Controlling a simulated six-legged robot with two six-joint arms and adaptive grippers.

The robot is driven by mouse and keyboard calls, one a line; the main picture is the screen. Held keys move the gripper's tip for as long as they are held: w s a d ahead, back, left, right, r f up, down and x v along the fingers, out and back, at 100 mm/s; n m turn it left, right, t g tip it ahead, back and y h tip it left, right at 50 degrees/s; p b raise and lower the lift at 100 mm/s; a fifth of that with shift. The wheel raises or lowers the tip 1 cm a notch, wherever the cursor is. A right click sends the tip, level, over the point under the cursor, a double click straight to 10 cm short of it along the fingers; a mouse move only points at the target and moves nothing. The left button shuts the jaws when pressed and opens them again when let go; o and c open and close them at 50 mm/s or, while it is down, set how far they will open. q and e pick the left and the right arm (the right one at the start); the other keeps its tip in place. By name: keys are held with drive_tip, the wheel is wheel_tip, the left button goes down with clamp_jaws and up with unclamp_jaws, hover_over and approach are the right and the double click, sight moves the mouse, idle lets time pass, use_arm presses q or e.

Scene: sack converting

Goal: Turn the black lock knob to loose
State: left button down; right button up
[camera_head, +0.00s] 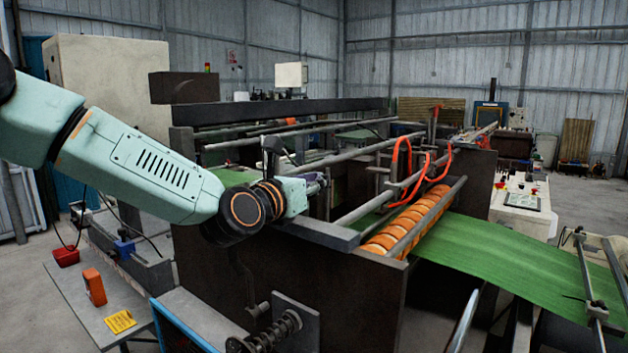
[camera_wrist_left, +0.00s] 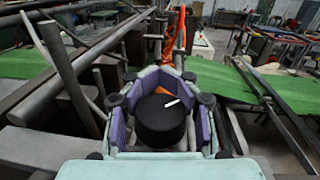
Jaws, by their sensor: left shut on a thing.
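The black lock knob (camera_wrist_left: 160,122) shows in the left wrist view as a round black cap with a white pointer line. The line slants up to the right. My left gripper (camera_wrist_left: 158,112) is shut on the knob, with its purple pads on either side of it. In the head view my left gripper (camera_head: 314,183) reaches over the near side of the machine, and the knob is hidden there. My right gripper is not in view.
Orange rollers (camera_head: 410,222) and a green sack web (camera_head: 520,255) lie right of the gripper. Metal bars (camera_head: 365,208) and orange hoses (camera_head: 402,160) stand close by. A grey side table (camera_head: 75,285) is at lower left.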

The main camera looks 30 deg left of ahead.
use_arm(q)
drive_tip(key=shift+d+f+y, duration=0.1)
drive_tip(key=shift+f+y, duration=0.2)
drive_tip(key=shift+f, duration=0.1)
drive_tip(key=s+a+n+g+y+b, duration=0.1)
drive_tip(key=n+g+y+b, duration=0.4)
drive_tip(key=n+g, duration=0.1)
drive_tip(key=s+a+n+g+y+b, duration=0.1)
drive_tip(key=n+g+y+b, duration=0.4)
drive_tip(key=n+g+y, duration=0.1)
drive_tip(key=s+a+n+g+y+b, duration=0.1)
drive_tip(key=s+n+g+y+b, duration=0.1)
drive_tip(key=n+g+y+b, duration=0.2)
drive_tip(key=shift+a+n+g+y+b, duration=0.15)
drive_tip(key=shift+n+g+y+b, duration=0.45)
drive_tip(key=shift+n+g, duration=1.7)
drive_tip(key=shift+s+n+g+p, duration=0.25)
drive_tip(key=shift+n+g+p, duration=0.15)
drive_tip(key=shift+g, duration=1.2)
drive_tip(key=shift+s+r+n+g+h, duration=0.1)
drive_tip(key=shift+n+g+h, duration=0.2)
drive_tip(key=shift+g, duration=0.2)
